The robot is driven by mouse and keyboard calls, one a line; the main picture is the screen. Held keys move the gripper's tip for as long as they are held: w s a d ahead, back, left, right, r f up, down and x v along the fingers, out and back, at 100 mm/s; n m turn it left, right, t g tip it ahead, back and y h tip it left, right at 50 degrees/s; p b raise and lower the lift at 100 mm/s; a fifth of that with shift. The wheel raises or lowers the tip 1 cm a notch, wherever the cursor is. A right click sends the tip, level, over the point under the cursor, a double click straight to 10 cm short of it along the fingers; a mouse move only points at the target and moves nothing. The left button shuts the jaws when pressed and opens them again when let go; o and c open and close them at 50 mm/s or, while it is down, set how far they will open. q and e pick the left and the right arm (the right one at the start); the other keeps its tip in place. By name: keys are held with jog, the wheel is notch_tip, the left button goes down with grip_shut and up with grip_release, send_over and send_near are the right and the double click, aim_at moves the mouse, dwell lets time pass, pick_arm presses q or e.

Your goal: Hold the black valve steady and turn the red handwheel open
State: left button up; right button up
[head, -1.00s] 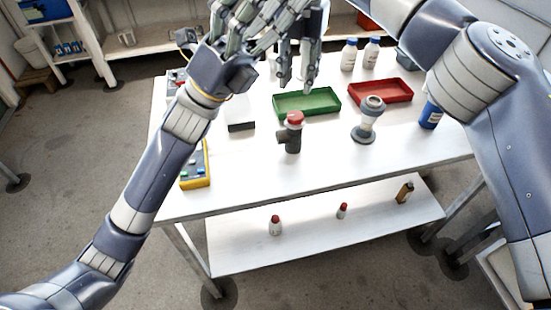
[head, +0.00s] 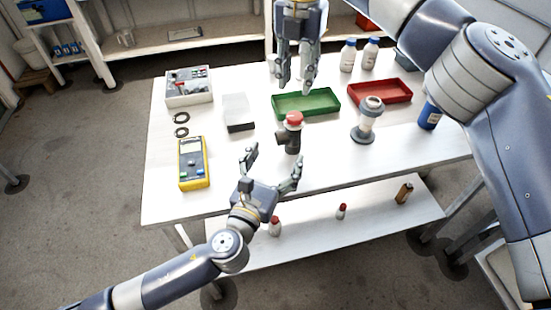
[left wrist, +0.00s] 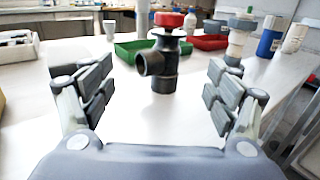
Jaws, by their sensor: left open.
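The black valve (head: 290,141) stands upright on the white table, with the red handwheel (head: 294,118) on top. In the left wrist view the valve (left wrist: 163,72) shows a side port facing left, and the handwheel (left wrist: 169,19) is above it. My left gripper (head: 273,164) is open and empty, in front of the valve, with its fingers spread to either side and apart from it. My right gripper (head: 294,86) hangs above the far part of the table, behind the valve near the green tray, with its fingers pointing down, parted and empty.
A green tray (head: 277,106) lies behind the valve and a red tray (head: 406,98) at the right rear. A grey-and-white cylindrical fitting (head: 366,122) stands right of the valve. A yellow meter (head: 194,182) lies at the left. White bottles (head: 348,57) stand at the back.

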aim_at(286, 139)
pick_arm(q)
jog(key=x, duration=1)
jog(key=shift+w+d, duration=0.15)
jog(key=c, duration=1.3)
jog(key=shift+c, duration=0.6)
pick_arm(e)
jog(key=o, duration=0.4)
jog(key=shift+o, duration=0.5)
jog(key=m, duration=0.2)
jog(key=r+m, duration=0.1)
jog(key=m, duration=0.1)
jog(key=shift+w+r, duration=0.1)
jog(key=shift+r, duration=0.05)
notch_tip(286, 139, down, 11)
jog(key=m, duration=0.4)
